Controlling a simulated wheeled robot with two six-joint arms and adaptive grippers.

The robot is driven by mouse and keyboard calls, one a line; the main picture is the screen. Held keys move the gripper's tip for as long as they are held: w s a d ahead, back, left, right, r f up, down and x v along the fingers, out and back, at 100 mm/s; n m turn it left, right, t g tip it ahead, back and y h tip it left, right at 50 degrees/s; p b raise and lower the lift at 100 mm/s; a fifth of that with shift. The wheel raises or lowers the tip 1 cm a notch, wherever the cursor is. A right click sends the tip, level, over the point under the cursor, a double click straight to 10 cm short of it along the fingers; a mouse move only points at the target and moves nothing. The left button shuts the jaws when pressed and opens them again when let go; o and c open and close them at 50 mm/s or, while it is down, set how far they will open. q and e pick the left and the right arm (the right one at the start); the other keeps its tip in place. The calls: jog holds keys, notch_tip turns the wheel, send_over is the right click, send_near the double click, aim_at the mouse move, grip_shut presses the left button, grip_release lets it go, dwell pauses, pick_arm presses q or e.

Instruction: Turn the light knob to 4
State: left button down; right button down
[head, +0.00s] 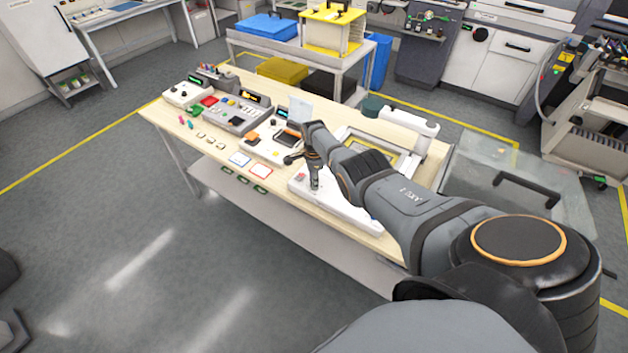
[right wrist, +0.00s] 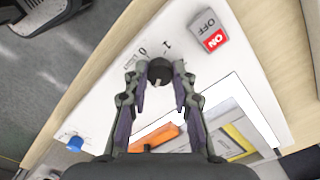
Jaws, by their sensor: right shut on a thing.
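The light knob (right wrist: 159,70) is a small dark round knob on a white panel, seen in the right wrist view with "0" and "1" printed beside it. My right gripper (right wrist: 160,82) is shut on the knob, a fingertip on each side. A small light mark shows on the knob's edge; I cannot tell its exact setting. In the head view my right gripper (head: 314,186) points down at the white panel (head: 355,215), and the knob is hidden there. My left gripper is not in view.
A red and grey ON/OFF switch (right wrist: 209,36) sits beside the knob. A blue button (right wrist: 75,143) and an orange part (right wrist: 155,138) are nearby. Other control boxes (head: 237,115) stand further left on the wooden table (head: 215,158). The floor in front is clear.

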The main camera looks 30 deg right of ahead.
jog(key=shift+w, duration=0.1)
dwell(0.3)
jog(key=c, duration=1.1)
grip_release()
notch_tip(320, 180, up, 12)
